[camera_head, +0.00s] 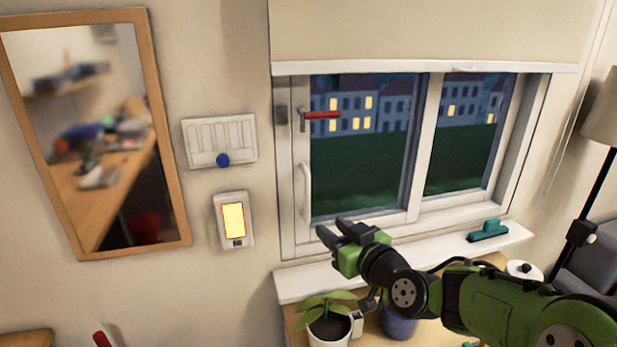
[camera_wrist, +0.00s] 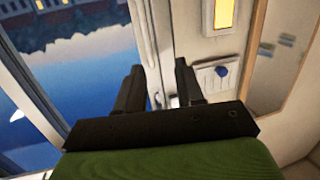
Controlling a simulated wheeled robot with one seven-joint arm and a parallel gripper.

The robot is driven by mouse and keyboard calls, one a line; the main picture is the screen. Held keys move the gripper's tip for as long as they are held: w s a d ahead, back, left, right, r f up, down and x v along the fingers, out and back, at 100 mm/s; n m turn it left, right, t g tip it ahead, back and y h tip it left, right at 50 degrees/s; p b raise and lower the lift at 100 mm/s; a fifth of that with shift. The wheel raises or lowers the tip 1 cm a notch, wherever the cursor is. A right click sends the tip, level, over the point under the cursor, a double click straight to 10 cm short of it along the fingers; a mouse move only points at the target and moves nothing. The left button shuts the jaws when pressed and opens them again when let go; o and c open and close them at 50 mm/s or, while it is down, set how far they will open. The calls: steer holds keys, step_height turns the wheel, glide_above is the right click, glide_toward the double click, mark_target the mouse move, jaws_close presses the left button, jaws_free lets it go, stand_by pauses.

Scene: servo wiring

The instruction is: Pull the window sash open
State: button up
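The window's left sash (camera_head: 299,160) has a white frame and looks shut or nearly so in the head view. A red lever (camera_head: 322,115) on its left stile points horizontally to the right. A white curved pull handle (camera_head: 304,190) stands upright lower on the same stile. My gripper (camera_head: 334,227) is in front of the window's lower left corner, below and right of the pull handle, apparently apart from it. In the wrist view its two black fingers (camera_wrist: 158,68) are spread, with the white frame beyond them. A small pale part shows between them, too unclear to name.
A white sill (camera_head: 300,283) runs under the window, with a teal-handled squeegee (camera_head: 488,230) at its right. A potted plant (camera_head: 328,325) and a blue pot (camera_head: 398,326) stand below my arm. A switch panel (camera_head: 221,140), lit panel (camera_head: 233,221) and mirror (camera_head: 170,185) hang left.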

mark_target(309, 186)
steer(key=shift+m+t, duration=0.4)
steer(key=shift+t, duration=0.4)
steer(key=p+x, duration=0.1)
steer(key=x, duration=0.4)
steer(key=d+r+p+x, duration=0.1)
steer(key=x, duration=0.5)
steer(key=w+d+r+p+x, duration=0.1)
steer(key=p+x, duration=0.1)
steer(key=x, duration=0.3)
steer(key=shift+w+a, duration=0.15)
jaws_close()
